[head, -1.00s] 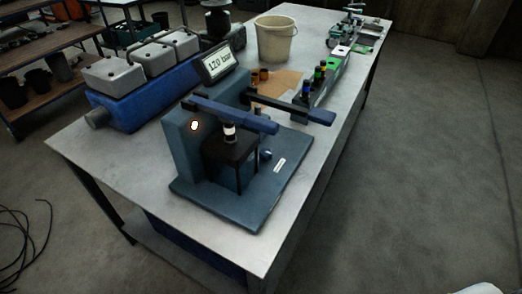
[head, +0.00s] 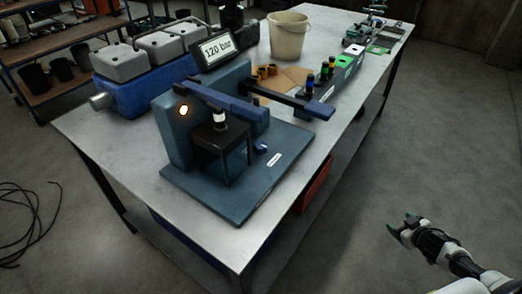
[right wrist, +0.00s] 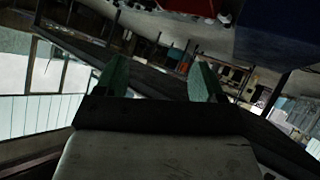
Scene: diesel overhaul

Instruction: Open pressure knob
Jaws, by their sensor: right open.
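A blue-grey test stand (head: 178,135) stands on the near part of the metal table, with a display reading 120 bar (head: 217,49). A small round blue knob (head: 260,147) sits low on the stand, beside the black bracket (head: 222,141); I take it for the pressure knob. Its turn position is too small to tell. My right gripper (head: 400,223) is off the table's right side, over the floor and well apart from the knob. It is open and empty, its two green fingers spread in the right wrist view (right wrist: 158,80). My left gripper is not in view.
A blue engine block (head: 135,92), a beige bucket (head: 288,37) and a rack with coloured parts (head: 340,75) stand behind. A red bin (head: 315,186) is below the tabletop. Floor at right is clear.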

